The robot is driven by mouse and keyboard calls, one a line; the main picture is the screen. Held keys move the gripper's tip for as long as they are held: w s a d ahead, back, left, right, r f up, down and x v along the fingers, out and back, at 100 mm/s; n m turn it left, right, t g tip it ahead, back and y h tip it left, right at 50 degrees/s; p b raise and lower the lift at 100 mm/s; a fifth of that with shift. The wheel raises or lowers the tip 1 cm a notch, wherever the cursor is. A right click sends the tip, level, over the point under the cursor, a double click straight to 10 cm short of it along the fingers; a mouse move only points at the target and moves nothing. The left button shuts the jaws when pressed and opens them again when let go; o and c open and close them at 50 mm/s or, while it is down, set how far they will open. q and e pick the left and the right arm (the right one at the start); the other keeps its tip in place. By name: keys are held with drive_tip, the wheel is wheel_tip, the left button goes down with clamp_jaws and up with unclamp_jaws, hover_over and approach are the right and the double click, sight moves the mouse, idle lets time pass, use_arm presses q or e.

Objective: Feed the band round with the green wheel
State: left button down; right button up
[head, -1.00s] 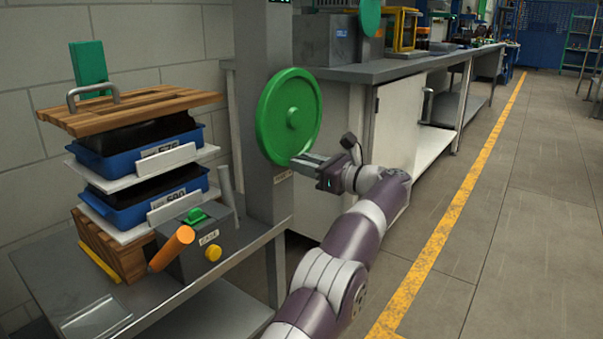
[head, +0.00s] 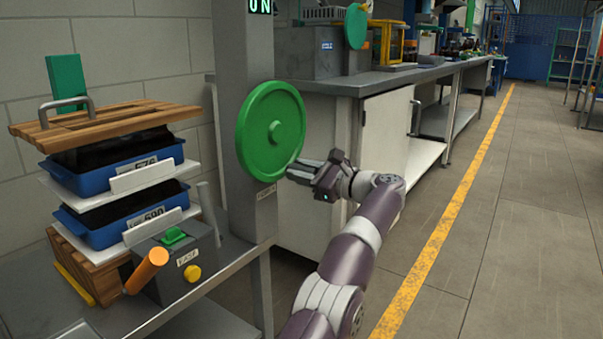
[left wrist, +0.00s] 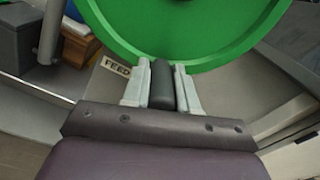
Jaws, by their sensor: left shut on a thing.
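The green wheel (head: 256,125) is mounted upright on a grey column, with a hub at its middle. A label below it reads FEED in the left wrist view (left wrist: 116,65). My left gripper (head: 298,171) is at the wheel's lower right edge. In the left wrist view its two pale fingers are closed on a dark round handle (left wrist: 161,86) at the rim of the wheel (left wrist: 185,58). The handle is mostly hidden in the head view. No band can be made out. My right gripper is not in view.
A grey bench at the left holds a control box (head: 172,262) with an orange-gripped lever (head: 146,271), green and yellow buttons. Stacked blue trays (head: 125,178) under a wooden board (head: 105,125) stand behind. A white cabinet (head: 385,140) is right of the wheel. The floor at right is clear.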

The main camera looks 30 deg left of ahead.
use_arm(q)
drive_tip(key=shift+r, duration=0.15)
drive_tip(key=c, duration=0.9)
unclamp_jaws()
drive_tip(key=d+p, duration=0.1)
drive_tip(key=d, duration=0.3)
drive_tip(key=d+p, duration=0.1)
drive_tip(key=d, duration=0.3)
drive_tip(key=s+d+p, duration=0.1)
drive_tip(key=d, duration=0.3)
drive_tip(key=shift+d+p, duration=0.35)
drive_tip(key=shift+p, duration=0.05)
